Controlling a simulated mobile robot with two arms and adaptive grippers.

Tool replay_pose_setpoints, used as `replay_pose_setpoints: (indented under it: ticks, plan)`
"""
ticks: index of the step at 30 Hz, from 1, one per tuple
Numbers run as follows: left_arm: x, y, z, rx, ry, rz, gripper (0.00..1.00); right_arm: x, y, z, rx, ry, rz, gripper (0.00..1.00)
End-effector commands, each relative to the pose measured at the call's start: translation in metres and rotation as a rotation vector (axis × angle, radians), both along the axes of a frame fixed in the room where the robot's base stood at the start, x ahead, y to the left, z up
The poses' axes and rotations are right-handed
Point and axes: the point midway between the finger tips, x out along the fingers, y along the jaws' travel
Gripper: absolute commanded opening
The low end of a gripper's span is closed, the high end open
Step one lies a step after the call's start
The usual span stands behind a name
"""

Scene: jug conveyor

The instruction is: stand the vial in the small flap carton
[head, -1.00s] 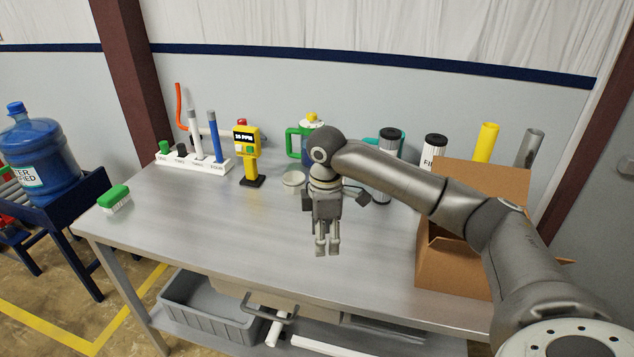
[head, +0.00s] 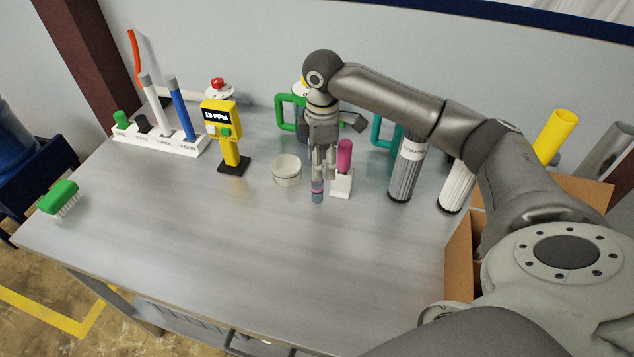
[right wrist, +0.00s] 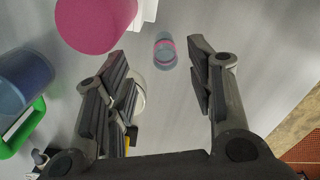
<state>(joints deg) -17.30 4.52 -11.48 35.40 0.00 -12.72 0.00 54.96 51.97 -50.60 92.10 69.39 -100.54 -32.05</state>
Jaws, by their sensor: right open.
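The vial (head: 317,191) is a small translucent blue-grey cylinder with a pink band, upright on the metal table. In the right wrist view the vial (right wrist: 165,51) appears between and beyond the open fingertips. My right gripper (head: 324,168) points down just above it, open and empty; its fingers (right wrist: 157,62) are spread in the wrist view. I cannot tell whether they touch the vial. A brown carton (head: 459,262) stands at the table's right, flaps open, partly hidden by my right arm. My left gripper is not in view.
A white stand (head: 342,183) with a pink piece (head: 344,155) stands just right of the vial. A round pale jar (head: 287,171) is to its left. Dark and white filter cartridges (head: 404,172) stand to the right, a yellow meter (head: 221,122) to the left. The front table is clear.

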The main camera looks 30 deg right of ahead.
Motion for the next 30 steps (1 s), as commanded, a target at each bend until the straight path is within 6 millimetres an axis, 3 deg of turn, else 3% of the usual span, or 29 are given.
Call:
replay_pose_setpoints:
  ticks: [3,8,13,21,30]
  plan:
    - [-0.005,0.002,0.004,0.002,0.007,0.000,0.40,-0.001,0.000,-0.020,-0.001,0.004,0.001,0.50]
    - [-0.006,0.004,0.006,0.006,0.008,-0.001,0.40,0.000,0.001,-0.037,0.000,0.001,0.001,0.50]
    - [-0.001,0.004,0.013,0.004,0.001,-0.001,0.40,0.001,0.005,-0.049,0.000,0.001,0.002,0.50]
    - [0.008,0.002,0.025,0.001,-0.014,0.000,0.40,0.002,0.010,-0.086,-0.002,0.001,0.000,0.50]
    - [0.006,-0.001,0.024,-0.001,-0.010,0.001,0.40,0.002,0.010,-0.091,-0.002,-0.001,0.001,0.47]
